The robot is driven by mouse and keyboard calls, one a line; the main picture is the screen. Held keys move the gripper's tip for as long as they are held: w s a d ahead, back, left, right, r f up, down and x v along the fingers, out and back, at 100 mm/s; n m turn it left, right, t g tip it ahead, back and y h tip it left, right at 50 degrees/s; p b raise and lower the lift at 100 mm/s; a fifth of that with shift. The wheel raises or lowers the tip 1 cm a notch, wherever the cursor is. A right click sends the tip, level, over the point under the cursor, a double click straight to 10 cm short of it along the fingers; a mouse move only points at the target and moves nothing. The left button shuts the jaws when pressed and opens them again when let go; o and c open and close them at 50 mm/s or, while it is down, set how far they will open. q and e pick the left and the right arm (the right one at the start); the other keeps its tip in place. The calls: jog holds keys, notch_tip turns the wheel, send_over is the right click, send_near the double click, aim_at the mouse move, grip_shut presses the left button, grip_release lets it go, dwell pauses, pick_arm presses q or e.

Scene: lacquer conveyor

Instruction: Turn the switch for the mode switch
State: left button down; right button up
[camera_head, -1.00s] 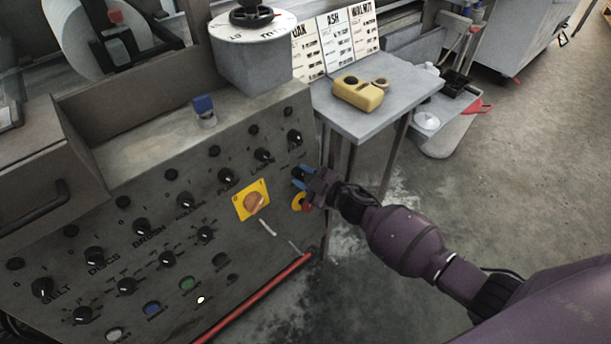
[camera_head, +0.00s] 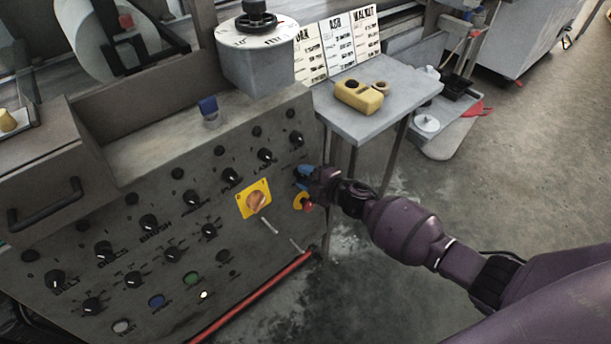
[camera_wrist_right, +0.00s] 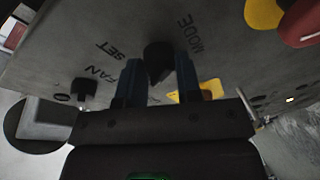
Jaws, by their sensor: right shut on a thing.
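The mode switch is a black knob (camera_wrist_right: 158,58) on the grey control panel (camera_wrist_right: 100,25), with the word MODE printed beside it in the right wrist view. My right gripper (camera_head: 303,176) is at the right end of the panel. Its two blue fingers (camera_wrist_right: 158,76) stand on either side of the knob and are shut on it. In the head view the gripper hides this knob, and I cannot tell which way it points. My left gripper is not in view.
A yellow plate with an orange rotary switch (camera_head: 257,200) and a red button on a yellow ring (camera_head: 306,204) sit close by. Another black knob (camera_wrist_right: 84,90) is near FAN. A small grey table (camera_head: 405,88) with a yellow box (camera_head: 357,95) stands beyond.

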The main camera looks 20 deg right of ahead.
jog(key=o, duration=0.9)
jog(key=p+v, duration=0.2)
jog(key=v, duration=0.9)
jog(key=shift+a, duration=0.1)
